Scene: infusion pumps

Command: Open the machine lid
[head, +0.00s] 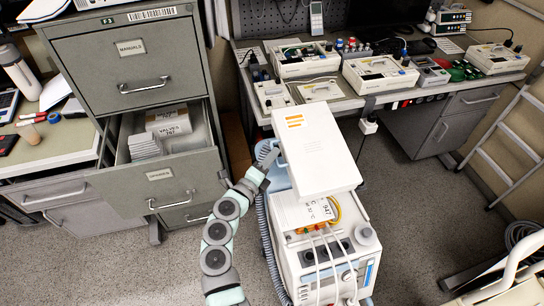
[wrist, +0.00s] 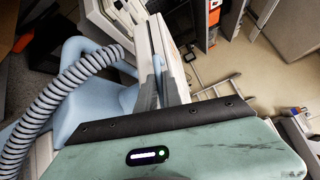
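The machine (head: 330,265) stands on the floor at the lower middle of the head view. Its white lid (head: 318,150) is raised and tilted up at the back, with orange marks near its top left. Under it a labelled sheet, orange parts and pale cables show. My gripper (head: 268,158) is at the lid's left edge. In the wrist view the lid (wrist: 160,35) shows nearly edge-on, and the grey fingers (wrist: 163,82) reach up to it. I cannot tell whether they grip the lid or only touch it.
A filing cabinet (head: 137,62) with an open drawer stands left of the machine. A bench (head: 395,100) with several devices is behind it. A ribbed hose (head: 270,250) runs down the machine's left side. A ladder (head: 510,135) leans at the right.

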